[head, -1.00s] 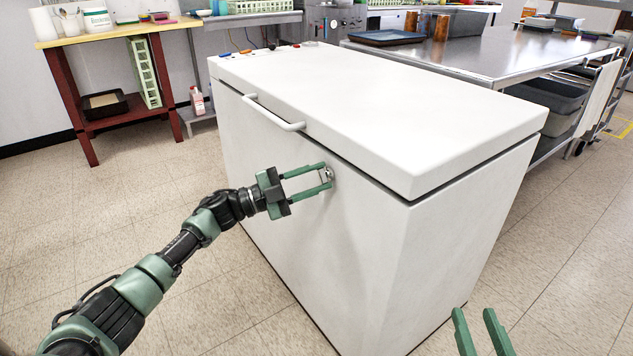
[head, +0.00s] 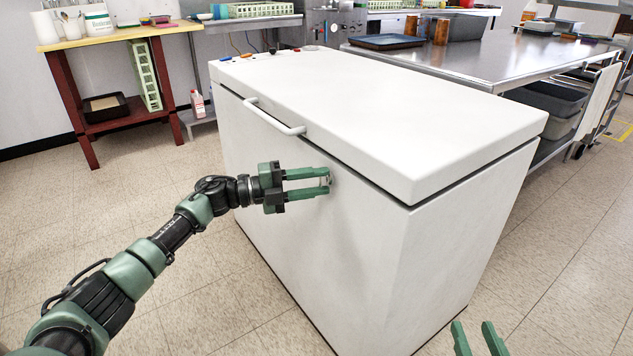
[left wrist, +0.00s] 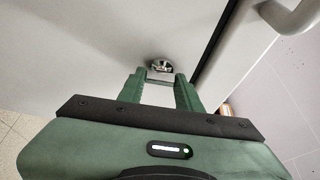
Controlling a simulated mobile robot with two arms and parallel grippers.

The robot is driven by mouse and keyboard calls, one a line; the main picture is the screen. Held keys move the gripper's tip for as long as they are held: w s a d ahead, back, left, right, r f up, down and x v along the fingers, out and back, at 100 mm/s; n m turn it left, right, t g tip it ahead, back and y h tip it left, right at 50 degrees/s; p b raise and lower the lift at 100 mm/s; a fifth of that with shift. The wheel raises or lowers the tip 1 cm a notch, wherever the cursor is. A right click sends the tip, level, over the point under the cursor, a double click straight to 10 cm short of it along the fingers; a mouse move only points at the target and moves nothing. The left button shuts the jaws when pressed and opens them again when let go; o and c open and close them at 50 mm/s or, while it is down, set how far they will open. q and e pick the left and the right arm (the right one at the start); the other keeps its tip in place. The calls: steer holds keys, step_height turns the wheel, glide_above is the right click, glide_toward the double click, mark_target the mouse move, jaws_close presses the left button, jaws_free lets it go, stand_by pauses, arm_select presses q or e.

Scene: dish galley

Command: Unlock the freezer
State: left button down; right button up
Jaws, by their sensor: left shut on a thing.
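The white chest freezer (head: 290,225) stands in the middle of the head view, its lid (head: 390,110) down. A small round metal lock (left wrist: 161,66) is on its front below the lid seam. My left gripper (head: 328,180) is at the lock, side-on to the front face. Its fingers, also in the left wrist view (left wrist: 161,82), are closed on a thin small piece, seemingly the key, at the lock. The fingers mostly hide this piece; how far it sits in the lock cannot be told. My right gripper (head: 473,324) shows only fingertips, apart and empty, at the bottom edge.
A white bar handle (head: 273,117) sticks out from the lid front, left of and above my left gripper. A steel table (head: 470,65) stands behind right, a wooden-topped bench (head: 115,33) behind left. Tiled floor left of the freezer is clear.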

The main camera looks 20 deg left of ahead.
arm_select(q)
steer(key=shift+f, duration=0.1)
steer(key=c, duration=1)
jaws_free()
steer(key=shift+o, duration=0.2)
steer(key=shift+s+a, duration=0.15)
steer(key=shift+a, duration=0.1)
steer(key=p+v, duration=0.1)
steer(key=v, duration=0.6)
arm_select(e)
steer(key=f+g, duration=0.1)
steer(key=s+f+g, duration=0.1)
steer(key=f, duration=0.1)
steer(key=d+f+h, duration=0.1)
steer(key=shift+s+f+g, duration=0.25)
steer(key=shift+s+g, duration=0.1)
steer(key=shift+g, duration=0.05)
arm_select(q)
steer(key=shift+a, duration=0.15)
